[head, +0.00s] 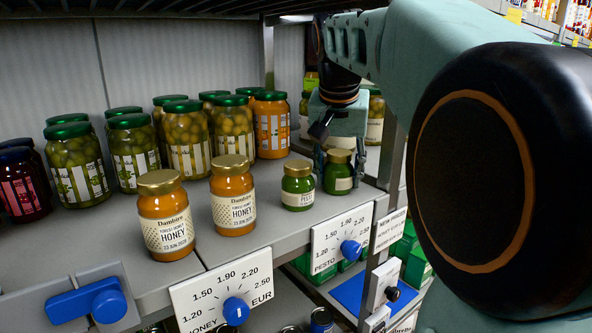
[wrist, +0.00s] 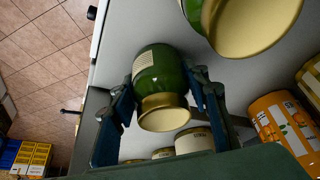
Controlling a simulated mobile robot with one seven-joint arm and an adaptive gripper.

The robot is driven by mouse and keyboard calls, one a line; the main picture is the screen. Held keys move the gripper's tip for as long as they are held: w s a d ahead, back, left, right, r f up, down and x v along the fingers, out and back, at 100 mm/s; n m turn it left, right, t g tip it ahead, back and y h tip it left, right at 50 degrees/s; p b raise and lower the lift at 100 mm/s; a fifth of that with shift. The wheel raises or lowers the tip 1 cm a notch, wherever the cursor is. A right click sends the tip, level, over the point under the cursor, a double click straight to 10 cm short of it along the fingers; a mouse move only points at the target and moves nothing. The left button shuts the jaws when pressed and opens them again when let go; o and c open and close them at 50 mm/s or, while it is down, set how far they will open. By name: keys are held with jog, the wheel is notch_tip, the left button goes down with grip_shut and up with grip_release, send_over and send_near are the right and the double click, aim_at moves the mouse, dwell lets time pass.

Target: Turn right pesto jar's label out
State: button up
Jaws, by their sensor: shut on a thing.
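Two green pesto jars with gold lids stand at the shelf's right end. The left pesto jar (head: 298,187) has its PESTO label facing the front. The right pesto jar (head: 338,174) stands just behind and right of it, with a pale label patch low on its right side and plain green glass to the left. My gripper (head: 335,147) reaches it from behind and above. In the wrist view the right pesto jar (wrist: 158,78) sits between my gripper's blue fingers (wrist: 164,100), shut on its sides. Part of its label shows toward the shelf's front edge.
Two honey jars (head: 234,195) stand left of the pesto. Taller green-lidded jars (head: 183,137) fill the back. A price board (head: 342,240) with a blue knob hangs on the front edge. The left pesto jar's lid (wrist: 250,25) is close by in the wrist view.

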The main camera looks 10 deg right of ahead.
jog(key=o, duration=1.5)
jog(key=shift+o, duration=0.2)
jog(key=shift+r, duration=0.1)
